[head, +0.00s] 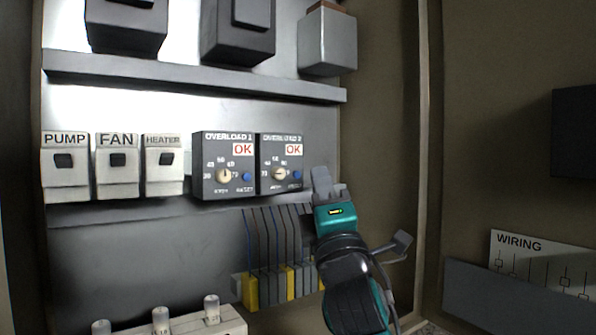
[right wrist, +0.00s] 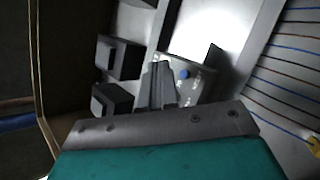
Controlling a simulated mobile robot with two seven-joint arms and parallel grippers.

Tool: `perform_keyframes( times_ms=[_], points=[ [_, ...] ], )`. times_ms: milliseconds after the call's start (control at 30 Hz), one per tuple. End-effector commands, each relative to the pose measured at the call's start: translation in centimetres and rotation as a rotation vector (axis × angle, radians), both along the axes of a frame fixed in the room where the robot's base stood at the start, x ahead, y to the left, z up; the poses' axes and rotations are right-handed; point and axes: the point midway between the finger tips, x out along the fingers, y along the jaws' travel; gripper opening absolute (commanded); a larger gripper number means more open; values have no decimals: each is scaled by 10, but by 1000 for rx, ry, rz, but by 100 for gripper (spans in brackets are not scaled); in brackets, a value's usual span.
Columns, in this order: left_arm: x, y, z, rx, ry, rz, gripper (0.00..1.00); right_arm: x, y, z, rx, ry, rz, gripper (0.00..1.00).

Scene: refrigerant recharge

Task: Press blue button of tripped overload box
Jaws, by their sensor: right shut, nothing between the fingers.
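Two dark overload boxes sit side by side on the panel. Overload 1 (head: 209,180) and overload 2 (head: 267,184) each have a dial and a window reading OK in red letters. Overload 1 has a blue button (head: 246,177); overload 2 has its own blue button (head: 297,174) at its lower right. My right gripper (head: 321,178) is shut and empty, just right of overload 2. In the right wrist view, its closed fingers (right wrist: 159,85) appear beside a blue button (right wrist: 183,73); whether they touch the box cannot be told. My left gripper is out of view.
PUMP (head: 66,178), FAN (head: 117,178) and HEATER (head: 163,179) switches stand left of the boxes. A grey ledge (head: 190,78) runs above. Wires and terminal blocks (head: 250,291) lie below. The cabinet's right side wall (head: 385,130) is close to my right arm.

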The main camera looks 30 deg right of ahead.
Motion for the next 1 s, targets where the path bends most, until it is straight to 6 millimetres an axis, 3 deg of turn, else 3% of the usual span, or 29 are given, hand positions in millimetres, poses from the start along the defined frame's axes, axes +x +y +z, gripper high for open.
perform_keyframes(
  times_ms=[300, 1000],
  points=[
    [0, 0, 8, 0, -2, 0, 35, -24, -2, 0, 0, 0, 0, 0],
    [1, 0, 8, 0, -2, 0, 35, -24, -2, 0, 0, 0, 0, 0]
  ],
)
